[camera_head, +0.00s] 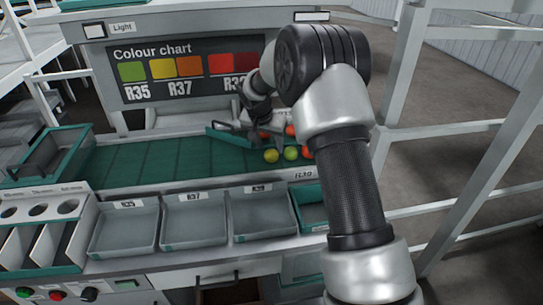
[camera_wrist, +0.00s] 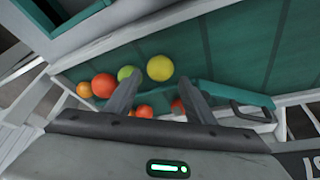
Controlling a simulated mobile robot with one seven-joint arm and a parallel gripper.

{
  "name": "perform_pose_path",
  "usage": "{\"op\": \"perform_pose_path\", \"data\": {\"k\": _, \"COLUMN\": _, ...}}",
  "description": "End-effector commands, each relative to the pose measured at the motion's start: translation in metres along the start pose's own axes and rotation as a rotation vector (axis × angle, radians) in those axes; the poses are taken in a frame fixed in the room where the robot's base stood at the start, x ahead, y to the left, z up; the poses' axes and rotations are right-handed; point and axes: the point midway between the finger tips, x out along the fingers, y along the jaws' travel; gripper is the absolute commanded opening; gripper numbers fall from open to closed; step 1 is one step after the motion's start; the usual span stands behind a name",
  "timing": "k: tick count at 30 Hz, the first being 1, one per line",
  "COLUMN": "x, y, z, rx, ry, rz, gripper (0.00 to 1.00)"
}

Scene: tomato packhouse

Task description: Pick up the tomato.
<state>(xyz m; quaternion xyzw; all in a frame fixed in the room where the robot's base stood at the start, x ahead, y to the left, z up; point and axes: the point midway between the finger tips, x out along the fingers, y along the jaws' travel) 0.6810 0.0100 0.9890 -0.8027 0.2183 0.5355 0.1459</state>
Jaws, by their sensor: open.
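Several tomatoes lie grouped at the right end of the green sorting belt. A yellow tomato (camera_head: 271,156) and a green tomato (camera_head: 291,153) are at the front, with a red one (camera_head: 308,152) partly behind my arm. In the wrist view the yellow tomato (camera_wrist: 160,68) lies just past my gripper (camera_wrist: 158,80), between the fingertips in the picture. The green tomato (camera_wrist: 126,73), a red-orange one (camera_wrist: 103,85) and an orange one (camera_wrist: 84,90) lie to its left. Red tomatoes (camera_wrist: 145,111) show between the fingers, partly hidden. My gripper is open, with nothing held; its height above them is unclear.
A green diverter bar (camera_head: 232,137) with a handle crosses the belt beside the tomatoes. Grey trays (camera_head: 194,221) labelled R35, R37 and R39 stand in front. A colour chart (camera_head: 185,70) rises behind. The belt's left part (camera_head: 140,160) is clear.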

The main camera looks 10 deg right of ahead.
Motion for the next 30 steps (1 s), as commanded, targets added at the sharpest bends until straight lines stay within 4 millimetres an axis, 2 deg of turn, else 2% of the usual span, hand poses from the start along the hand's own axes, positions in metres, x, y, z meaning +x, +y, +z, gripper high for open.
{"op": "perform_pose_path", "data": {"k": 6, "x": 0.033, "y": 0.0, "z": 0.006, "rx": -0.001, "ry": -0.004, "rz": 0.001, "gripper": 0.49}}
{"op": "perform_pose_path", "data": {"k": 10, "x": 0.045, "y": 0.0, "z": 0.006, "rx": 0.001, "ry": -0.002, "rz": 0.001, "gripper": 0.49}}
{"op": "perform_pose_path", "data": {"k": 18, "x": 0.048, "y": 0.0, "z": 0.005, "rx": 0.0, "ry": -0.001, "rz": 0.0, "gripper": 0.49}}
{"op": "perform_pose_path", "data": {"k": 22, "x": 0.048, "y": 0.0, "z": 0.005, "rx": 0.0, "ry": -0.001, "rz": 0.0, "gripper": 0.29}}
{"op": "perform_pose_path", "data": {"k": 30, "x": 0.047, "y": 0.0, "z": 0.005, "rx": 0.0, "ry": 0.0, "rz": 0.0, "gripper": 0.28}}
